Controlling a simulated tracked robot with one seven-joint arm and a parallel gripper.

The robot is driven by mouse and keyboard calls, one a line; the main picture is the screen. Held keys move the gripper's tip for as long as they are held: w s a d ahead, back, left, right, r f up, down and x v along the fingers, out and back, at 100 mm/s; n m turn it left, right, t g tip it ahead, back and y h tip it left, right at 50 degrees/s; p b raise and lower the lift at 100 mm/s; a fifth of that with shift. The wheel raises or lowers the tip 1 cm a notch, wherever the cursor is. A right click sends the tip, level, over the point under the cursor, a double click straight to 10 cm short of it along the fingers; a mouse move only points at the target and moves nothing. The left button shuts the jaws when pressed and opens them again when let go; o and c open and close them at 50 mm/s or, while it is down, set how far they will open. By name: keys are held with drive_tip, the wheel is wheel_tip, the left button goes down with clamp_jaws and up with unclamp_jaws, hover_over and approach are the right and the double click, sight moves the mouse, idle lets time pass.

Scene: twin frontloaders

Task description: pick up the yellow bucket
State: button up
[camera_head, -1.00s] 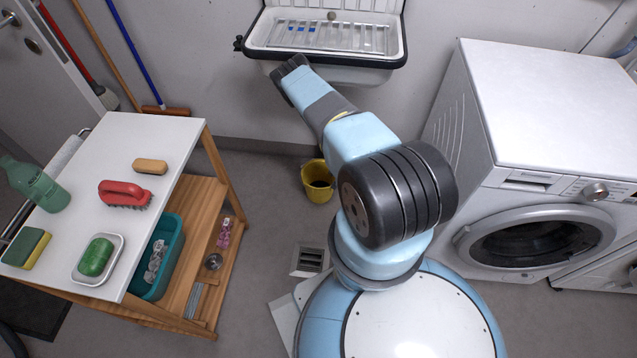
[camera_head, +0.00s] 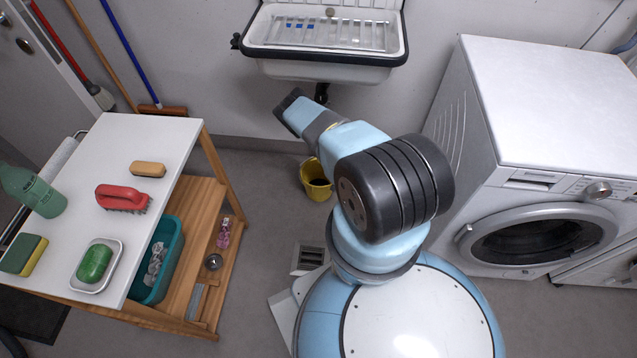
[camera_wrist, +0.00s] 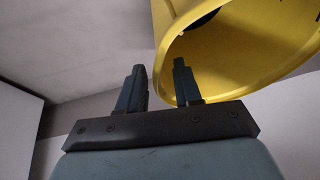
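The yellow bucket (camera_head: 313,186) stands on the grey floor behind my arm in the head view, with its open top showing and its right edge close to my arm. In the wrist view the bucket (camera_wrist: 232,45) fills the upper right, its rim near the right finger. My gripper (camera_wrist: 160,84) shows two dark fingers apart with nothing between them. In the head view the end of my arm is in front of the wall, below the sink; the fingertips are hard to make out there.
A white sink (camera_head: 325,62) with a black rim hangs on the wall above. A white washing machine (camera_head: 545,110) stands at right. A wooden cart (camera_head: 215,165) with brushes, soap, sponge and bottle is at left. A floor drain (camera_head: 308,258) lies in the clear floor between.

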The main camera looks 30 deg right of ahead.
drive_tip(key=shift+x, duration=1.55)
drive_tip(key=shift+d, duration=0.1)
drive_tip(key=shift+c, duration=0.5)
clamp_jaws()
